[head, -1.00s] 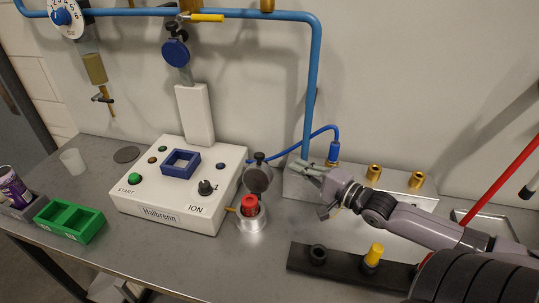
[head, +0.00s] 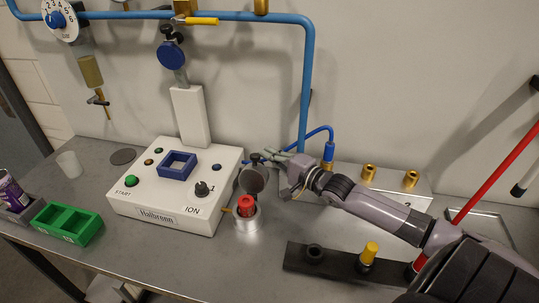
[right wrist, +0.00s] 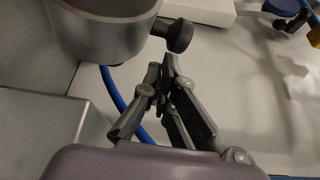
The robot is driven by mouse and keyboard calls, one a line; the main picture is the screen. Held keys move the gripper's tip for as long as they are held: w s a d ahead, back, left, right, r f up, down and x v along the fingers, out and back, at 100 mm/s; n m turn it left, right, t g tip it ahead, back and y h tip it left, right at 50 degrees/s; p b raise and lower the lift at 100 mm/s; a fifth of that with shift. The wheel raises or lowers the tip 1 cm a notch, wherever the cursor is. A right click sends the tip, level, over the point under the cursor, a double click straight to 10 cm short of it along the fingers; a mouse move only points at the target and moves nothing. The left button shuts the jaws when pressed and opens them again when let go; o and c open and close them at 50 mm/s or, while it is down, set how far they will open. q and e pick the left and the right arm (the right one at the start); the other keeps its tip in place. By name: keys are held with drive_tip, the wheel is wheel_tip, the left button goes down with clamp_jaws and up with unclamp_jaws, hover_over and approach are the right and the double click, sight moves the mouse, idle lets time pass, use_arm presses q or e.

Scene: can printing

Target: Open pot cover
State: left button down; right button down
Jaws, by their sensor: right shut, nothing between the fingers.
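The small metal pot (head: 247,221) stands on the bench just right of the white box, with a red item (head: 245,205) inside it. Its grey round cover (head: 253,181) stands tilted up above the pot's back side, with a black knob (head: 255,159) at its top. My right gripper (head: 270,156) is shut and empty, just right of and behind the knob. In the right wrist view the closed fingertips (right wrist: 166,68) are just below the black knob (right wrist: 180,35), beside a rounded grey metal part. I cannot tell if they touch. My left gripper is not in view.
The white box (head: 165,206) with buttons and a blue square frame is left of the pot. A metal block (head: 390,184) with brass fittings and a blue hose (head: 318,131) is behind my right arm. A black bar (head: 335,263) lies in front of it.

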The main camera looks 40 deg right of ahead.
sight(267, 176)
idle(0.3)
drive_tip(key=s+a+r+n+t+p, duration=0.1)
drive_tip(key=a+r+n+p, duration=0.1)
drive_tip(key=shift+s+r+p, duration=0.1)
drive_tip(key=shift+s+p, duration=0.2)
drive_tip(key=shift+s, duration=0.1)
drive_tip(key=shift+s+a+y+p, duration=0.3)
drive_tip(key=shift+a+p, duration=0.05)
drive_tip(key=v, duration=0.7)
drive_tip(key=shift+s, duration=0.25)
